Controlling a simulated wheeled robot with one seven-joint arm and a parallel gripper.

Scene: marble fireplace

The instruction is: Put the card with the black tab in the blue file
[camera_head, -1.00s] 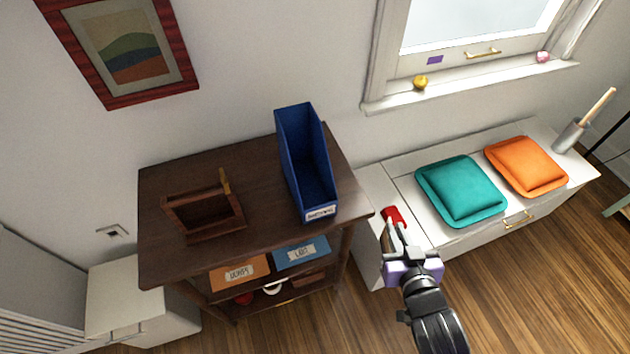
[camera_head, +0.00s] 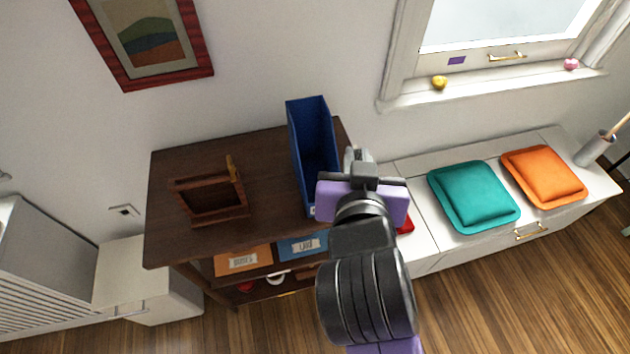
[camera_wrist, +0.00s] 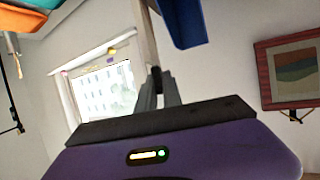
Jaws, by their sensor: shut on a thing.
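The blue file (camera_head: 309,135) stands upright on the dark wooden shelf top, its open side facing front; part of it also shows at the top of the wrist view (camera_wrist: 184,20). My gripper (camera_wrist: 157,82) is shut on a thin flat card (camera_wrist: 147,35), seen almost edge-on, with a small black part between the fingertips. The card is beside the file in the wrist view; whether they touch cannot be told. In the head view my wrist hides the file's lower right front and most of the card.
A small wooden box (camera_head: 190,206) with an upright tan piece stands left on the shelf top (camera_head: 265,165). Orange (camera_head: 243,260) and blue (camera_head: 300,246) labelled bins sit below. A red object (camera_head: 405,222) lies on the white bench right, near teal (camera_head: 470,196) and orange (camera_head: 545,176) cushions.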

